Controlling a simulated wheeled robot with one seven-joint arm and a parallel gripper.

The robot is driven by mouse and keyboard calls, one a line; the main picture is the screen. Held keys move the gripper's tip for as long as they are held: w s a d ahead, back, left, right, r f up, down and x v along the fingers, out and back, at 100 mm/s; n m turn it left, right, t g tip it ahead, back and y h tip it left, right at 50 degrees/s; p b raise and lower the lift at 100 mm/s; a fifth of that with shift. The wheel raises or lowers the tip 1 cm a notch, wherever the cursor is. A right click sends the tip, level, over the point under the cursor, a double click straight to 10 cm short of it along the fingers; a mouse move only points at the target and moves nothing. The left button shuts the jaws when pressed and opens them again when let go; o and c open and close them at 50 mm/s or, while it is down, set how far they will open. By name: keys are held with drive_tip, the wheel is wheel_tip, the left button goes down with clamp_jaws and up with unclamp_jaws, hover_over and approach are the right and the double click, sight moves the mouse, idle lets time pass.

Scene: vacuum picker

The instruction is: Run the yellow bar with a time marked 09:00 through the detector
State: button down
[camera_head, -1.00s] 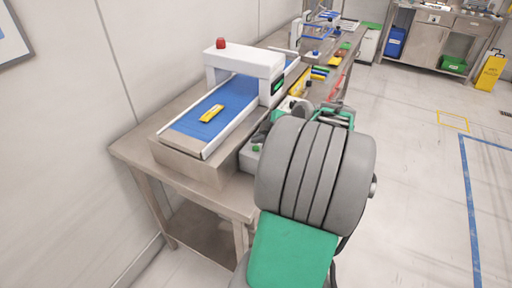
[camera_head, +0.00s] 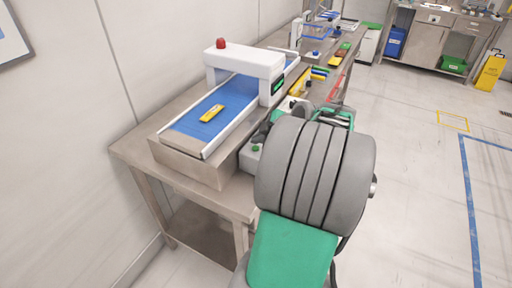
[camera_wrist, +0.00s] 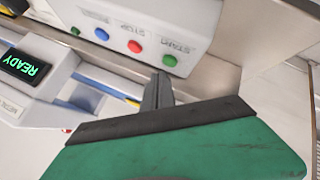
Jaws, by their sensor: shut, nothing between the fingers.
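In the head view, a yellow bar (camera_head: 211,113) lies on the blue belt (camera_head: 190,124) of the detector (camera_head: 246,63), in front of the white arch. Its marking is too small to read. In the wrist view, my gripper (camera_wrist: 158,88) is shut and empty, its grey fingertips close to the control panel (camera_wrist: 190,20). The tips are just below the green START button (camera_wrist: 169,60) and the red STOP button (camera_wrist: 134,46); I cannot tell whether they touch either. The detector's display (camera_wrist: 25,65) reads READY. My arm hides the gripper in the head view.
A red lamp (camera_head: 221,43) tops the arch. The steel table (camera_head: 130,152) stands against the wall, with more colored bars (camera_head: 320,72) beyond the detector. A blue button (camera_wrist: 102,34) is also on the panel. The floor to the right is open.

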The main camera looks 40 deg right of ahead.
drive_tip(key=shift+f, duration=0.1)
drive_tip(key=shift+f+b, duration=0.3)
drive_tip(key=shift+b, duration=0.4)
